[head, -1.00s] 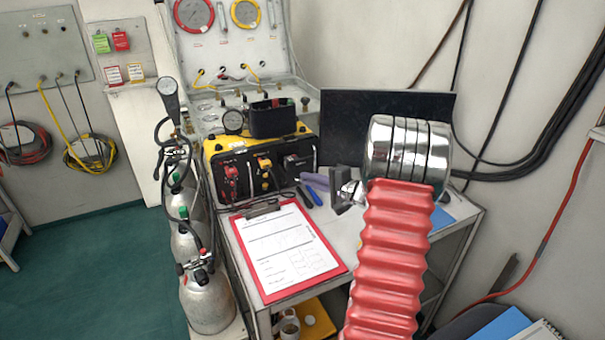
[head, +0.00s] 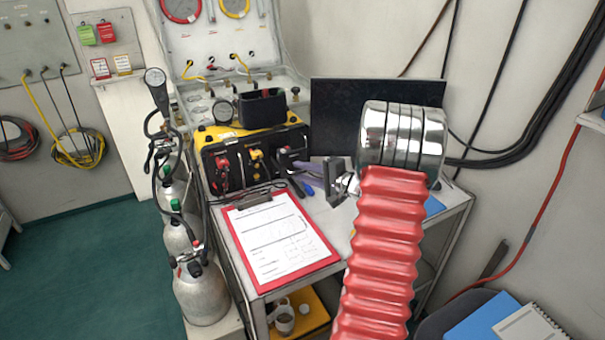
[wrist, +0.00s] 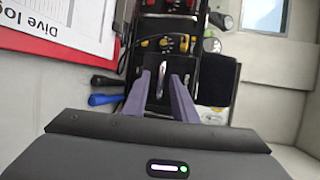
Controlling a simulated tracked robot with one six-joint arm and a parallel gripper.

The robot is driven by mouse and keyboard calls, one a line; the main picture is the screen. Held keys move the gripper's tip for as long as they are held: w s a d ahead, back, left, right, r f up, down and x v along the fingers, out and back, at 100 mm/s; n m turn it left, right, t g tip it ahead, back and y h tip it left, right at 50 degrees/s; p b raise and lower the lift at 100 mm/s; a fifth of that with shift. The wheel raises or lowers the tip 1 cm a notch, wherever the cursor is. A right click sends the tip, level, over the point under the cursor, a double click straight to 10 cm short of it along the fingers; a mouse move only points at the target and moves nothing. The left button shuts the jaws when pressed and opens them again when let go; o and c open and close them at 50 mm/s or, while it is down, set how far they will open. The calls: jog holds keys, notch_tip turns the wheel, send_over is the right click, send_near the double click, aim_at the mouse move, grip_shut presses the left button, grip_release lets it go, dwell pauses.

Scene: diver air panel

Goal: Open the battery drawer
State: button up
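The black and yellow air panel box (head: 222,140) stands on the table. The battery drawer (head: 293,152) is the black panel at the right of its front and looks closed. In the wrist view the drawer's front (wrist: 156,105) bears a pale metal handle (wrist: 161,80). My gripper (head: 296,167) is at the drawer front, its purple fingers pointing at it. In the wrist view my gripper (wrist: 161,76) is open, with the handle appearing between the two fingertips. I cannot tell whether the fingers touch it. The fingers partly hide the drawer in the head view.
A red clipboard (head: 320,262) lies in front of the box. Black and blue handled tools (wrist: 104,90) lie beside the drawer. Gas cylinders (head: 203,295) stand at the left of the table. A dark screen (head: 335,103) stands behind my arm.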

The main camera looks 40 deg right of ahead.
jog(key=v, duration=1.3)
jog(key=shift+s, duration=0.4)
jog(key=shift+f, duration=0.1)
